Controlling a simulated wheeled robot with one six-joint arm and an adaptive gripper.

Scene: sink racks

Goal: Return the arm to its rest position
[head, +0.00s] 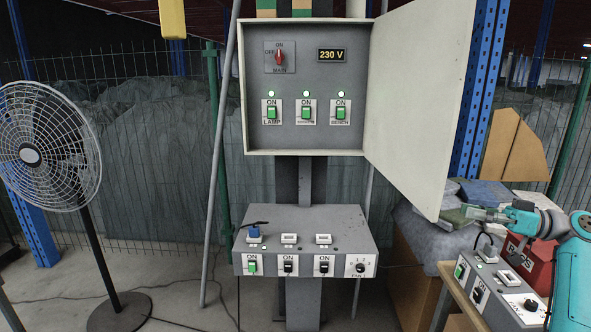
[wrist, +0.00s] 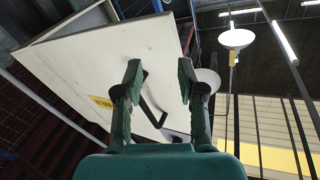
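My teal arm (head: 573,270) reaches in from the right edge of the head view. My gripper (head: 478,213) points left, just right of the lower edge of the open cabinet door (head: 425,100). In the wrist view my gripper (wrist: 159,80) has its two dark fingers well apart, with nothing held between them. The pale door (wrist: 95,70), with a yellow label and a dark handle (wrist: 152,100), shows beyond the fingers. Whether the gripper touches the door cannot be told.
The wall cabinet (head: 306,80) has its switches lit green. A grey switch console (head: 305,240) stands below it. A small switch box (head: 500,290) and a red box (head: 530,262) sit beneath my arm. A fan (head: 50,150) stands at left.

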